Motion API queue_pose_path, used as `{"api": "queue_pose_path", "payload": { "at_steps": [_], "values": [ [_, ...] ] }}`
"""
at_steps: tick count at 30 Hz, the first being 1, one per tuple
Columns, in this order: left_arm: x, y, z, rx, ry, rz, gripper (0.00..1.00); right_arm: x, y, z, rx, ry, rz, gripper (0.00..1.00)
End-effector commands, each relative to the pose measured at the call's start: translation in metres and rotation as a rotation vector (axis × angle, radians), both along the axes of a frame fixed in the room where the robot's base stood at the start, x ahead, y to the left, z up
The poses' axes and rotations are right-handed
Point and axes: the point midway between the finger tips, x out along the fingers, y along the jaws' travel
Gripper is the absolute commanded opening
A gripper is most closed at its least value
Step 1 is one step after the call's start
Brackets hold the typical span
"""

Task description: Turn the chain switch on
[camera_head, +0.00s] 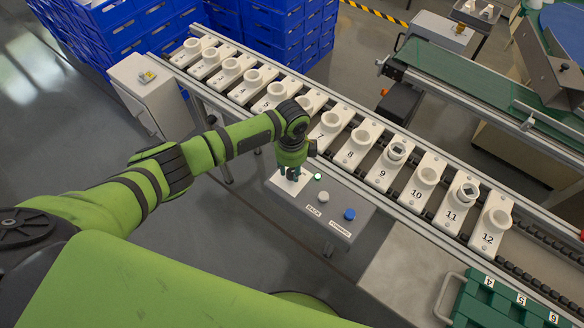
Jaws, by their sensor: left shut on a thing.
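A grey control box (361,218) stands at the near side of the chain conveyor. My left gripper (291,175) points down at the left end of its top, shut on the chain switch, which the fingers mostly hide. A pale label plate shows around the fingertips. I cannot tell which way the switch is turned. Just right of the gripper is a green lamp (318,177), which looks lit. A white button (323,197) marked BACK and a blue button (349,214) marked FORWARD are further right on the box. My right gripper is not in view.
Numbered white socket carriers (427,180) line the conveyor behind the box; carriers 9 and 11 hold something in their sockets. Blue crates (115,30) are stacked at the back left. A green numbered rack (500,305) is at the lower right. A grey cabinet (150,95) stands left.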

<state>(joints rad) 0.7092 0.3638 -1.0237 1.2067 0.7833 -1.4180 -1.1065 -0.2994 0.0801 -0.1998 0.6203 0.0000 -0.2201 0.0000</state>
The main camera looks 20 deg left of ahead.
Motion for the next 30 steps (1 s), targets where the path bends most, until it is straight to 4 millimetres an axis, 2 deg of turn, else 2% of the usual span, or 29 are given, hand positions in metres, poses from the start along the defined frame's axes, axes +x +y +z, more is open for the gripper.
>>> {"api": "queue_pose_path", "payload": {
  "at_steps": [2, 3, 4, 5, 17, 20, 30],
  "values": [
    [-0.003, 0.007, -0.004, 0.016, 0.01, 0.004, 0.0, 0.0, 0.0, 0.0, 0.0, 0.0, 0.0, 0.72],
    [-0.003, 0.007, -0.004, 0.016, 0.01, 0.004, 0.41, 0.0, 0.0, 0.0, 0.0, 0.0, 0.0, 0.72],
    [-0.003, 0.007, -0.004, 0.015, 0.009, 0.004, 0.53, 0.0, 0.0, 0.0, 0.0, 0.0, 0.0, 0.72],
    [-0.003, 0.006, -0.003, 0.015, 0.008, 0.004, 0.56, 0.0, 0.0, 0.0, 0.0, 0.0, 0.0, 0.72],
    [0.0, 0.002, 0.005, 0.003, -0.001, 0.002, 0.56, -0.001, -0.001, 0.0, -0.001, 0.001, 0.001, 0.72],
    [0.001, 0.002, 0.018, 0.003, -0.003, 0.003, 0.56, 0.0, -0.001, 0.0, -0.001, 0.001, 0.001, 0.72],
    [0.0, 0.004, 0.088, 0.006, -0.001, 0.002, 0.56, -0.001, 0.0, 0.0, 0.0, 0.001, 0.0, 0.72]
  ]
}}
